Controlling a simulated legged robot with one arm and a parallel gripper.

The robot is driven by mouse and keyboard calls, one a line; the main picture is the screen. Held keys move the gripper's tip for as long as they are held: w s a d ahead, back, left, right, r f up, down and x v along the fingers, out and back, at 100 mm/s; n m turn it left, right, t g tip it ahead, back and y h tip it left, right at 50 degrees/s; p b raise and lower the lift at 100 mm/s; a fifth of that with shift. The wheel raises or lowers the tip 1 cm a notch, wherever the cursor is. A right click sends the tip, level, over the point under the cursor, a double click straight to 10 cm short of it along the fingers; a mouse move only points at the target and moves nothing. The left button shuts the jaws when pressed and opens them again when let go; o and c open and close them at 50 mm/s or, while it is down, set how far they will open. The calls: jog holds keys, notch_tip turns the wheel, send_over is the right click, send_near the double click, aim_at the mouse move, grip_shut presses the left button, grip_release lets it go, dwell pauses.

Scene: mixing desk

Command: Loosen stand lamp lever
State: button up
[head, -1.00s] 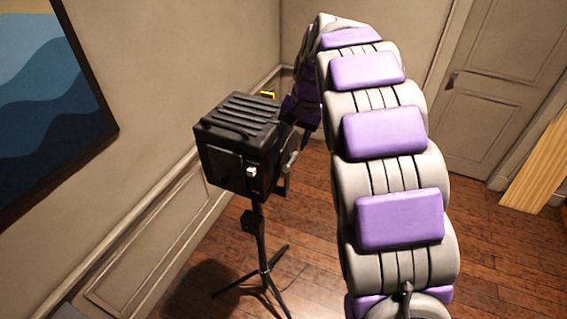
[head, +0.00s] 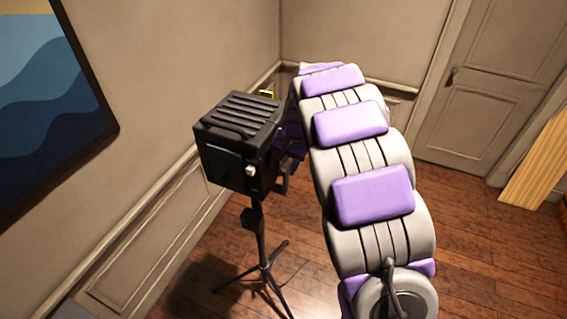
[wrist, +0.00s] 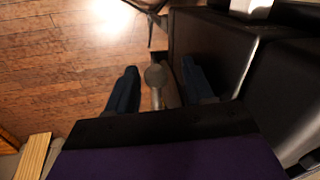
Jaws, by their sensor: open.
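The black stand lamp (head: 240,142) is a boxy, ribbed head on a tripod stand (head: 262,235), left of my arm in the head view. In the wrist view the lamp's dark housing (wrist: 275,85) fills the right side. A grey lever with a rounded end (wrist: 156,75) shows between the two dark fingers of my gripper (wrist: 160,67). The gripper is open, with a gap visible on both sides of the lever. In the head view my gripper is hidden behind the lamp and my arm.
A wall with a framed painting (head: 45,110) stands close on the left. A door (head: 490,85) is at the back right, with wooden planks (head: 540,165) at the right edge. The wooden floor (head: 465,245) right of my arm is clear.

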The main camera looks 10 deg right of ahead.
jog(key=shift+d, duration=0.5)
jog(key=c, duration=0.5)
jog(key=shift+a, duration=0.25)
grip_shut()
